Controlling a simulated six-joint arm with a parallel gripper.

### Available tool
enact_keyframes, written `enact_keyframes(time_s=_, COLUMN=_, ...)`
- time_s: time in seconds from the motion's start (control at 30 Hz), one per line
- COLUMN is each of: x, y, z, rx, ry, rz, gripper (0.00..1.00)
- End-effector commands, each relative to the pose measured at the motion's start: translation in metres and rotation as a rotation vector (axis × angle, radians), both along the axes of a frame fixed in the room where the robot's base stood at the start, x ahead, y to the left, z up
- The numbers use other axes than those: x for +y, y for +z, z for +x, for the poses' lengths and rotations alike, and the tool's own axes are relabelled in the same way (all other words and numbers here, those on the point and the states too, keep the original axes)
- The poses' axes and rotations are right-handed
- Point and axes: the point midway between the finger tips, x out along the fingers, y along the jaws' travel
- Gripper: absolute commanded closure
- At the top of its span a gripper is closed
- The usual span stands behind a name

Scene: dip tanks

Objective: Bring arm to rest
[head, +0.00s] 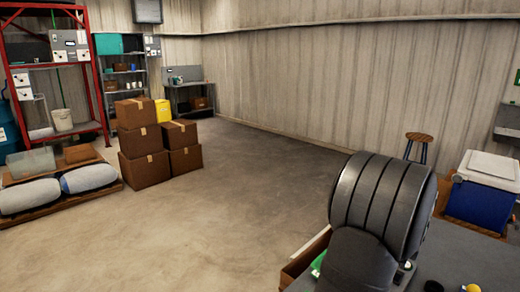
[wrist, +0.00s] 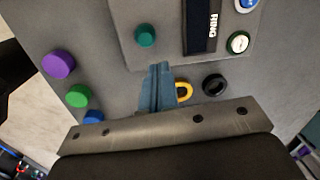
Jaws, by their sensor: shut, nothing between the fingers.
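My gripper (wrist: 158,85) shows in the wrist view with its two blue-grey fingers together and nothing held between them. It points over a grey surface (wrist: 110,35) carrying coloured round pieces. A yellow ring (wrist: 184,91) shows just right of the fingers, partly hidden behind them. I cannot tell how high the fingertips are above the surface. In the head view a dark ribbed part of my arm (head: 385,205) rises at the lower right; the gripper is not visible there.
The wrist view shows purple (wrist: 58,65), green (wrist: 78,96), blue (wrist: 94,117) and teal (wrist: 146,36) round pieces, a black ring (wrist: 214,84) and a dark strip lettered "RING" (wrist: 202,25). The head view shows stacked cartons (head: 145,155), a blue cooler (head: 484,195) and open floor.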

Motion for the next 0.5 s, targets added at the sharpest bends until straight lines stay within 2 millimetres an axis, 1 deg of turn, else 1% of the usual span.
enact_keyframes(time_s=0.2, x=-0.018, y=-0.003, z=0.028, rx=-0.157, ry=-0.132, rz=-0.027, gripper=1.0)
enact_keyframes(time_s=0.5, x=-0.049, y=0.002, z=0.059, rx=-0.368, ry=-0.329, rz=-0.06, gripper=1.0)
